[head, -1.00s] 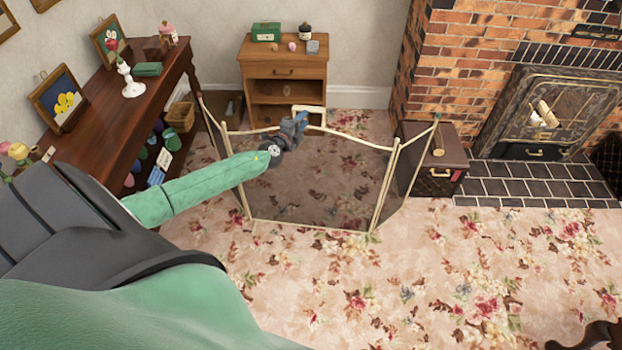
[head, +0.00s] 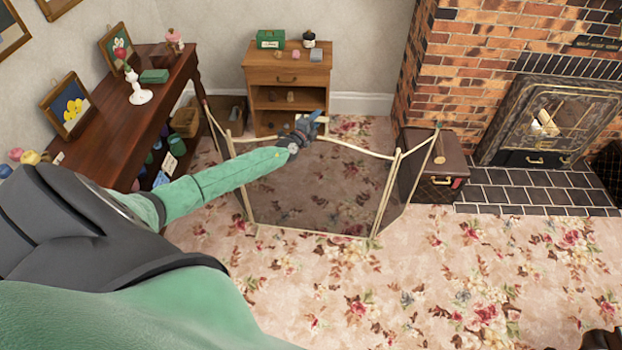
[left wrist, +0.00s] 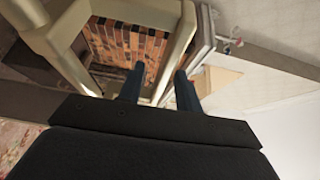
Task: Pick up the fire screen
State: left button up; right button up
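The fire screen (head: 320,195) stands upright and unfolded on the floral carpet in the head view. It has dark see-through panels in a cream-gold frame, with side panels angled back. My left gripper (head: 312,124) is at its top middle, by the cream handle, which the gripper partly hides. In the left wrist view the two dark fingers (left wrist: 158,90) are spread apart. A cream bar of the screen frame (left wrist: 180,45) runs down toward the gap between them; I cannot tell if they touch it.
A small wooden cabinet (head: 288,75) stands behind the screen, and a dark wood sideboard (head: 150,97) is at the left. A brown chest (head: 425,150) sits close to the screen's right side, beside the fireplace (head: 545,120). Carpet in front is clear.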

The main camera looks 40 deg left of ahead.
pick_arm(q)
jog(key=shift+w, duration=0.15)
jog(key=shift+c, duration=0.4)
grip_shut()
jog(key=shift+f, duration=0.1)
dwell(0.9)
jog(key=shift+r, duration=0.2)
